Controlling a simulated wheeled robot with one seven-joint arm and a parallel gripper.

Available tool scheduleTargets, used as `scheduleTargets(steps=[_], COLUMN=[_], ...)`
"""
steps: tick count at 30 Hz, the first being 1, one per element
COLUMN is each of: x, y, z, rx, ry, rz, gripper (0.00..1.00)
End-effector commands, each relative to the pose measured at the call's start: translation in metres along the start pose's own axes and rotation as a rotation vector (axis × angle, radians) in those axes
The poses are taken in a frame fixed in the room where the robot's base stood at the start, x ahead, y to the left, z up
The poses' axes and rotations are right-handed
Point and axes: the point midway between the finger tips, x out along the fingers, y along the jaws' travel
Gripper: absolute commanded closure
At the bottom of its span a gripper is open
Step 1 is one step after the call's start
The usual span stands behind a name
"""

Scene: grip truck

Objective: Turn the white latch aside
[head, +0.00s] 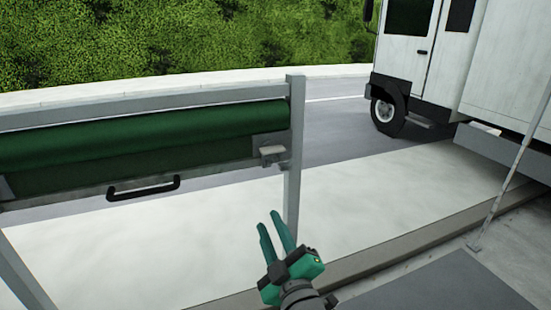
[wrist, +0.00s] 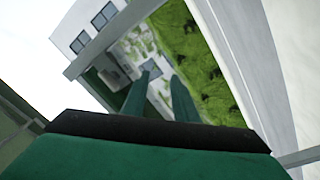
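The white latch (head: 272,152) is a small pale piece at the right end of the green panel (head: 150,140), beside the upright post (head: 295,150). My gripper (head: 270,218) has green fingers and is below the latch in the head view, apart from it. The two fingers stand apart with nothing between them. They also show in the wrist view (wrist: 160,80), pointing away from the camera. I cannot make out the latch in the wrist view.
A black handle (head: 143,188) is on the panel's lower edge. A grey frame rail (head: 140,103) runs above the panel. A white truck (head: 408,50) stands at the back right. A thin slanted pole (head: 510,180) is at the right. Pale open ground (head: 390,195) lies behind my gripper.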

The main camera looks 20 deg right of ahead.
Motion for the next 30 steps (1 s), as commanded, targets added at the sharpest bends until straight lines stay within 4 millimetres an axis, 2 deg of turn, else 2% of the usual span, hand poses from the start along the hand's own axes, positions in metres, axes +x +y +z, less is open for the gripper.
scheduleTargets(steps=[1,6,9,15,23,26,30], x=[0.003,0.007,0.006,0.0,-0.003,0.004,0.024], y=[0.02,0.065,0.088,0.121,0.133,0.132,0.129], z=[-0.009,-0.032,-0.044,-0.061,-0.067,-0.067,-0.067], rx=[-0.066,-0.287,-0.422,-0.645,-0.76,-0.763,-0.761], ry=[0.01,0.025,0.023,0.007,-0.007,-0.006,-0.005], rz=[0.0,-0.033,-0.056,-0.103,-0.135,-0.138,-0.138], gripper=[0.73,0.73,0.73,0.73,0.73,0.73,0.73])
